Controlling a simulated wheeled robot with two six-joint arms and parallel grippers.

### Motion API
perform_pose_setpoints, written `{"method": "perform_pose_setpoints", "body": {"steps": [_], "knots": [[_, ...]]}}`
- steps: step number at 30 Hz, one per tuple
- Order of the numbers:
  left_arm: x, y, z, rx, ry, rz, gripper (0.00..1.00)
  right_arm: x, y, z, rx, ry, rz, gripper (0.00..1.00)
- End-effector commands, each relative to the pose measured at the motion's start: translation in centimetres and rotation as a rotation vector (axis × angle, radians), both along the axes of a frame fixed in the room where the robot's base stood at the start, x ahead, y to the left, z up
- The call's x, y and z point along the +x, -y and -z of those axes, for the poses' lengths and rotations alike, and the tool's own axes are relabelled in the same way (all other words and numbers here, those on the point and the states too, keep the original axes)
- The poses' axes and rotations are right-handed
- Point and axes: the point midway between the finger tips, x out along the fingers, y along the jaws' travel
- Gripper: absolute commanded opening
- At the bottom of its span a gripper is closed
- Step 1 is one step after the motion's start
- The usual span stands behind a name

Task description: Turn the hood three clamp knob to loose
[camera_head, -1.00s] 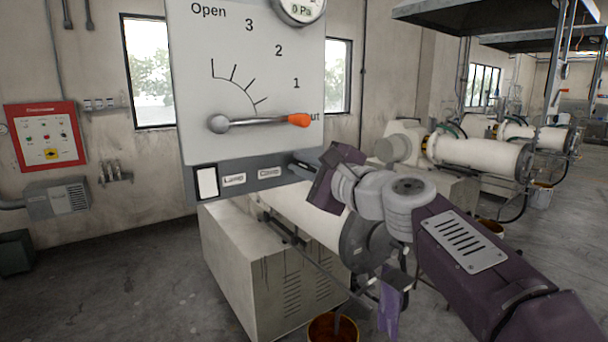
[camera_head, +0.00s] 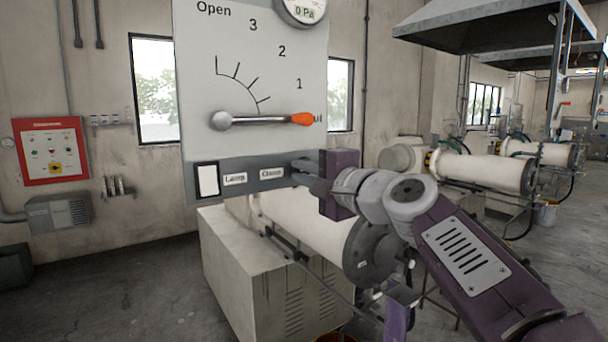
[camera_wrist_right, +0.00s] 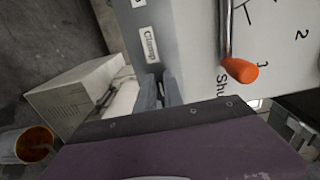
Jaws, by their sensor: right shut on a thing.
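A pale hood panel (camera_head: 235,75) carries a damper dial with an orange-tipped lever (camera_head: 302,119). The lever points right, toward the partly covered word "Shut". Below runs a grey strip (camera_head: 215,188) with "Lamp" and "Clamp" labels (camera_head: 272,172). My right gripper (camera_head: 308,172) is at the strip's right end, beside the "Clamp" label. In the right wrist view its grey fingers (camera_wrist_right: 160,90) reach to the strip by that label. They are shut on the clamp knob, which the fingers hide, so its turn position cannot be read. My left gripper is not in view.
A white cylindrical mill (camera_head: 300,222) on a beige base (camera_head: 240,275) stands below the panel. An orange-filled bucket (camera_wrist_right: 35,145) shows in the right wrist view. More mills (camera_head: 480,162) and hoods (camera_head: 475,30) stand behind at right. Open floor (camera_head: 120,275) lies at left.

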Motion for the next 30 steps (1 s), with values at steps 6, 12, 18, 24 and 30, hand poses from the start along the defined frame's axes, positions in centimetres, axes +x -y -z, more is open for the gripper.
{"method": "perform_pose_setpoints", "body": {"steps": [6,12,18,24,30], "knots": [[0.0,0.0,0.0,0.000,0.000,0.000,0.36,0.1,-0.1,0.3,-0.008,-0.002,-0.002,0.00],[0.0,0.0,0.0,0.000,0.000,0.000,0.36,0.1,-0.1,0.2,-0.007,-0.001,-0.002,0.17],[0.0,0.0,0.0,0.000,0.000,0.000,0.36,0.0,0.0,0.1,-0.005,0.001,-0.001,0.34],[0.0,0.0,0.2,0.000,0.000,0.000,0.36,-0.2,0.2,0.1,-0.003,0.004,0.001,0.34],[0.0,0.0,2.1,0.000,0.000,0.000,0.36,-3.2,2.5,0.4,-0.003,0.006,0.004,0.34]]}}
